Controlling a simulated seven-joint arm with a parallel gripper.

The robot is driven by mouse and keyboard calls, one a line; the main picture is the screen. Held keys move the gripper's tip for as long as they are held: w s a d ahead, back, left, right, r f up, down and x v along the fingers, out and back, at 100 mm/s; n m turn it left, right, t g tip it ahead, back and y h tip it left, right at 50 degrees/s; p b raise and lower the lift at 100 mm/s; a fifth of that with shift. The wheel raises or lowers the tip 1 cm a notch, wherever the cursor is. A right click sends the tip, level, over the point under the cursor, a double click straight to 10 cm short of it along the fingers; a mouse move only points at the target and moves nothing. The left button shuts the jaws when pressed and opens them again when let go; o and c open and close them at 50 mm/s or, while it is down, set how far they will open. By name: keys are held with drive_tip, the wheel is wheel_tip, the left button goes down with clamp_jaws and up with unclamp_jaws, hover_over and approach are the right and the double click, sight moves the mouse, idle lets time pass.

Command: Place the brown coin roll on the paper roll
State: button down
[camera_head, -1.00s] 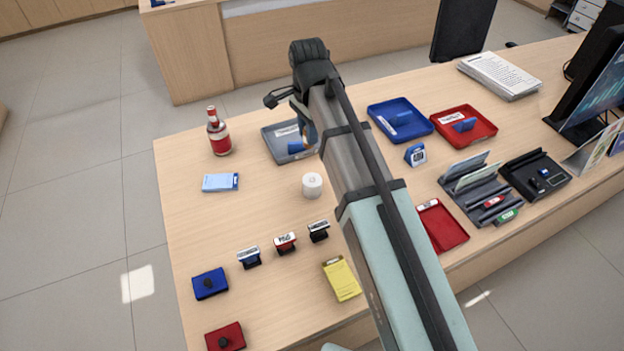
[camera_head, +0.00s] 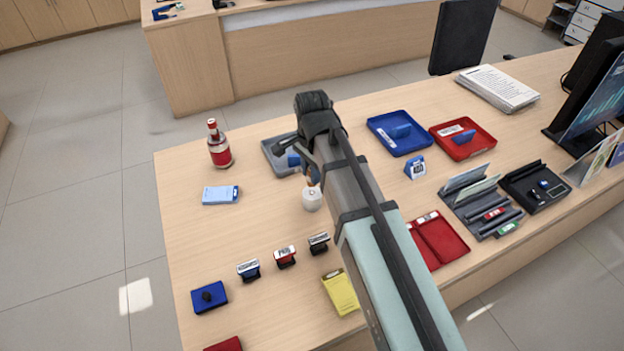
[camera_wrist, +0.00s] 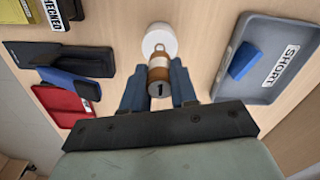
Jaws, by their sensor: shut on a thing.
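My gripper (camera_wrist: 158,88) is shut on the brown coin roll (camera_wrist: 158,72), which sits between its blue fingers in the wrist view. The coin roll's end marked "1" faces the wrist camera. The white paper roll (camera_wrist: 161,38) stands just beyond the coin roll, and the coin roll's far end overlaps it in that view. In the head view, the paper roll (camera_head: 312,199) stands on the counter just below my gripper. Whether coin roll and paper roll touch, I cannot tell. My arm hides much of the gripper in the head view.
The grey tray (camera_head: 272,159) labelled SHORT is close behind my gripper. Several stamps (camera_head: 285,256) stand in front of the paper roll. A red-labelled bottle (camera_head: 219,150) and a light-blue pad (camera_head: 220,195) are at left. The counter between pad and paper roll is bare.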

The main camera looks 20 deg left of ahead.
drive_tip(key=shift+f, duration=1.7)
drive_tip(key=shift+f, duration=0.15)
drive_tip(key=c, duration=0.9)
unclamp_jaws()
wheel_tip(320, 180, up, 12)
drive_tip(key=shift+r, duration=0.15)
